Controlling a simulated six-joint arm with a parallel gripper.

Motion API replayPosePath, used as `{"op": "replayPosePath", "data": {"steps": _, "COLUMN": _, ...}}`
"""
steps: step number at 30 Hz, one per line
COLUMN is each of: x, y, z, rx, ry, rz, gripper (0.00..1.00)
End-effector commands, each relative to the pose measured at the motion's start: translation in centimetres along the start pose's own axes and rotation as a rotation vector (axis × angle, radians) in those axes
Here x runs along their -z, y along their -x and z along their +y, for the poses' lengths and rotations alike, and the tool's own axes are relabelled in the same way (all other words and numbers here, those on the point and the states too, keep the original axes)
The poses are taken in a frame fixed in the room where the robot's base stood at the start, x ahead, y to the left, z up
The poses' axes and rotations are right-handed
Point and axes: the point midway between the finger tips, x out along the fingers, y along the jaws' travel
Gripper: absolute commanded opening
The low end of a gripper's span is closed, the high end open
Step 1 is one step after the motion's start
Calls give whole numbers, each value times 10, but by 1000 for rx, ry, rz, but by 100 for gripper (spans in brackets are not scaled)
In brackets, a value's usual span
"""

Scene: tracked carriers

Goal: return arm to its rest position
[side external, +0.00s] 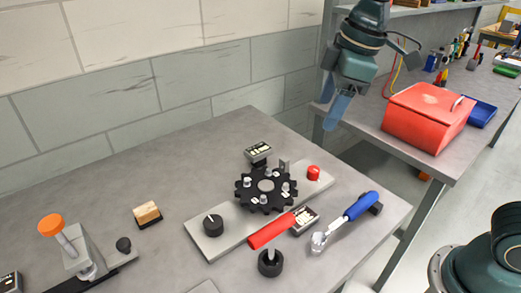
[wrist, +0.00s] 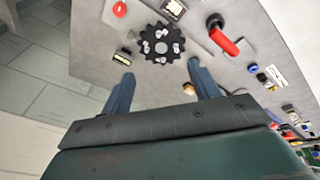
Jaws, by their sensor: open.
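My gripper (side external: 337,104) is high above the right back edge of the grey table in the side view, pointing down. Its two blue-grey fingers (wrist: 158,82) are apart in the wrist view, with nothing between them but the table far below. The gripper touches nothing. A black toothed wheel (side external: 266,187) with several small metal parts on it sits on a grey base plate (side external: 207,246). The wheel also shows in the wrist view (wrist: 158,44).
On the table are a red button (side external: 313,172), a red-handled lever (side external: 272,230), a blue-handled tool (side external: 361,206), a wooden block (side external: 147,213) and an orange-topped post (side external: 51,225). A red toolbox (side external: 425,120) stands on the bench behind. The air around my gripper is clear.

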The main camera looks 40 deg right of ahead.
Motion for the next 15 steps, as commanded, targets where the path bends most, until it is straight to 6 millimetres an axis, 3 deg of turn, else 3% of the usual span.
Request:
{"op": "replayPosePath", "data": {"steps": 6, "x": -52, "y": 18, "z": -5, "rx": -49, "ry": -211, "rz": 46, "gripper": 61}}
{"op": "replayPosePath", "data": {"steps": 15, "x": -118, "y": 25, "z": -24, "rx": -108, "ry": -495, "rz": 113, "gripper": 61}}
